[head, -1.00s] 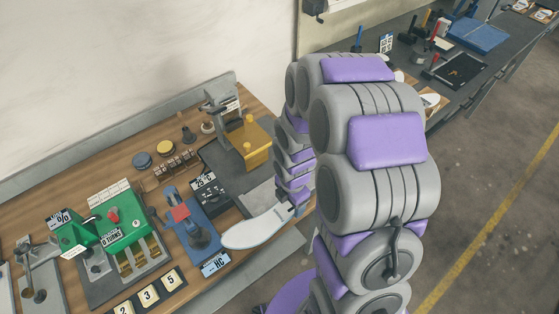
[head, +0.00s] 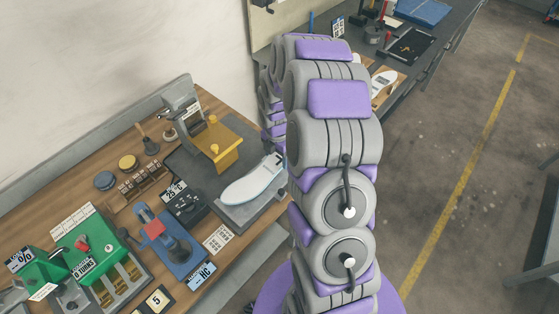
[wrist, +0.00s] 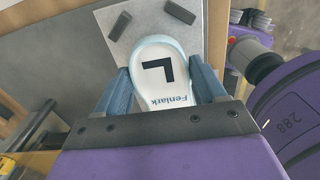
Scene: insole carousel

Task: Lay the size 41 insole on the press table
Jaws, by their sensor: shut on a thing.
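The white insole (head: 253,182) with a pale blue edge lies over a grey metal plate (head: 238,217) at the bench's front edge, likely the press table. In the wrist view the insole's heel end (wrist: 163,52) carries a black L and the word Fenlark; I see no size number. My gripper (wrist: 163,80) has its two blue fingers on either side of the heel end and is shut on it. In the wrist view the plate (wrist: 212,15) shows beneath, with two dark blocks. I cannot tell whether the insole touches the plate. My arm hides the gripper's wrist in the head view.
A yellow block fixture (head: 226,153) stands just behind the plate. Left of it are a black device with a number card (head: 185,206), a blue press (head: 172,245) and a green machine (head: 95,262). Another bench (head: 400,75) stands at the back right; the floor at right is open.

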